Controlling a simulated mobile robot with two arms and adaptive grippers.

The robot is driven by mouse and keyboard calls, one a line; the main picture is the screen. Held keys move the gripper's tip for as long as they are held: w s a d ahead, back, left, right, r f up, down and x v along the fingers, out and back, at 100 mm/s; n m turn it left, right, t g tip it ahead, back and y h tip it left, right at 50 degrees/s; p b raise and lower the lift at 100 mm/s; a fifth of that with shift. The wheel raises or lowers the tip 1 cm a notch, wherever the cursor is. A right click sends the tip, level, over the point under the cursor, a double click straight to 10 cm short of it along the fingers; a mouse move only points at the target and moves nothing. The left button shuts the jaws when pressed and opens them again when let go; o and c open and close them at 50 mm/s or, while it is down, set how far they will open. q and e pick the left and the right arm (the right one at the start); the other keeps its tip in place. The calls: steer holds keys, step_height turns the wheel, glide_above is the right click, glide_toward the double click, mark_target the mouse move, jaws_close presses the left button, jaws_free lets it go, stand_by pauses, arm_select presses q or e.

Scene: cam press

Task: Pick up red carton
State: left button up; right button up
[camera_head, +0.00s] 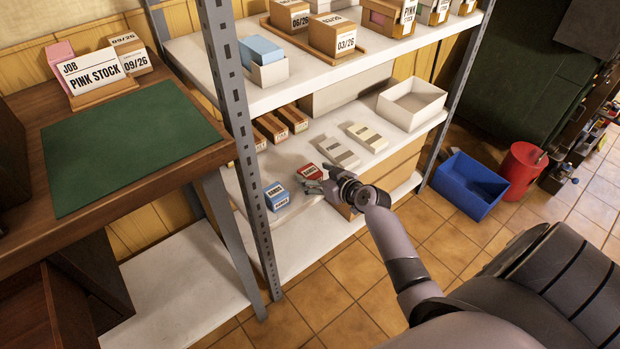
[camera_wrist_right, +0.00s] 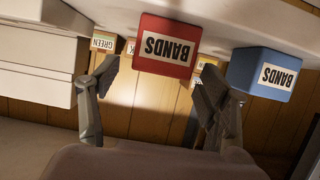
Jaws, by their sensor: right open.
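The red carton (camera_head: 309,172) sits on the middle shelf, and its top and a side show in the head view. In the right wrist view the red carton (camera_wrist_right: 167,46) appears upside down with the label BANDS, ahead of and between the two fingers. My right gripper (camera_head: 313,187) is open just in front of the carton; in its wrist view the fingers (camera_wrist_right: 153,88) are spread with nothing between their tips. I cannot tell whether they touch the carton. My left gripper is not in view.
A blue BANDS carton (camera_head: 277,196) stands close to the left of the red one, and also shows in the wrist view (camera_wrist_right: 262,74). Grey stacks (camera_head: 339,152) lie to the right. A metal post (camera_head: 250,170) stands left.

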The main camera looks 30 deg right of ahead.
steer(key=shift+x, duration=1.45)
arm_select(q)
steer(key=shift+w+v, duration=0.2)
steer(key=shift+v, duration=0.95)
arm_select(e)
steer(key=shift+c, duration=0.4)
steer(key=c, duration=1.2)
